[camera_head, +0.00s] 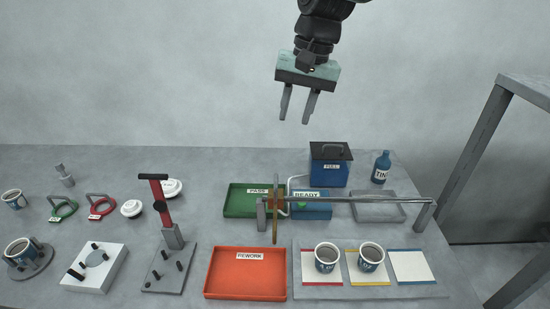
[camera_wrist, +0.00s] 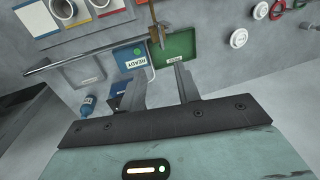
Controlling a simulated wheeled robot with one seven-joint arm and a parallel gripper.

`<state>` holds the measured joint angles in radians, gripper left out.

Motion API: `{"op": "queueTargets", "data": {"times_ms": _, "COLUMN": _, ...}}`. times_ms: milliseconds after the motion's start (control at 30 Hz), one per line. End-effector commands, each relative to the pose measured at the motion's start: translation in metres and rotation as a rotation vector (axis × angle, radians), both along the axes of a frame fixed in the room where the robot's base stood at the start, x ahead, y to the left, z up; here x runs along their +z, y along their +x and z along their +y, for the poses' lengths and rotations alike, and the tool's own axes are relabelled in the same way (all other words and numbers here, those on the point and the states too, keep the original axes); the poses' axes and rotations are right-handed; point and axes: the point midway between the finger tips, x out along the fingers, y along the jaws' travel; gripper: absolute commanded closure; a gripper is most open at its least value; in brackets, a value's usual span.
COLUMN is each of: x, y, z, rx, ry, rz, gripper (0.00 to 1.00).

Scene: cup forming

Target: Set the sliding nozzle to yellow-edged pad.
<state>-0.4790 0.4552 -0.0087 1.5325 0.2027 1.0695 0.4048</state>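The sliding nozzle (camera_head: 276,204) is a brown block with an upright rod, at the left end of a grey rail (camera_head: 350,200). It also shows at the top of the wrist view (camera_wrist: 155,32). The yellow-edged pad (camera_head: 367,280) lies on a grey board, between the red-edged pad (camera_head: 308,279) and the blue-edged pad (camera_head: 411,266). A cup (camera_head: 371,257) stands on the yellow-edged pad, and another cup (camera_head: 327,257) on the red-edged one. The blue-edged pad is bare. My gripper (camera_head: 296,121) is open and empty, high above the table's back, apart from the nozzle.
A blue FULL container (camera_head: 329,168) and bottle (camera_head: 381,168) stand at the back. An orange REWORK tray (camera_head: 246,283) is in front. A red-handled press (camera_head: 162,210) stands left.

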Motion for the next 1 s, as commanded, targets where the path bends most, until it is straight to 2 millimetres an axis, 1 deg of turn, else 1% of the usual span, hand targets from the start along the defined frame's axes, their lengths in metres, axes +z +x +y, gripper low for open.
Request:
{"op": "queueTargets", "data": {"times_ms": 67, "x": 0.001, "y": 0.005, "z": 0.001, "rx": -0.011, "ry": -0.001, "rz": 0.001, "gripper": 0.67}}
{"op": "queueTargets", "data": {"times_ms": 133, "x": -0.004, "y": 0.006, "z": 0.001, "rx": -0.014, "ry": -0.002, "rz": 0.002, "gripper": 0.67}}
{"op": "queueTargets", "data": {"times_ms": 267, "x": -0.020, "y": 0.005, "z": 0.004, "rx": -0.012, "ry": -0.003, "rz": 0.002, "gripper": 0.67}}
{"op": "queueTargets", "data": {"times_ms": 800, "x": -0.128, "y": 0.005, "z": 0.026, "rx": -0.011, "ry": -0.002, "rz": 0.003, "gripper": 0.67}}
{"op": "queueTargets", "data": {"times_ms": 1000, "x": -0.156, "y": 0.006, "z": 0.032, "rx": -0.010, "ry": -0.001, "rz": 0.000, "gripper": 0.67}}
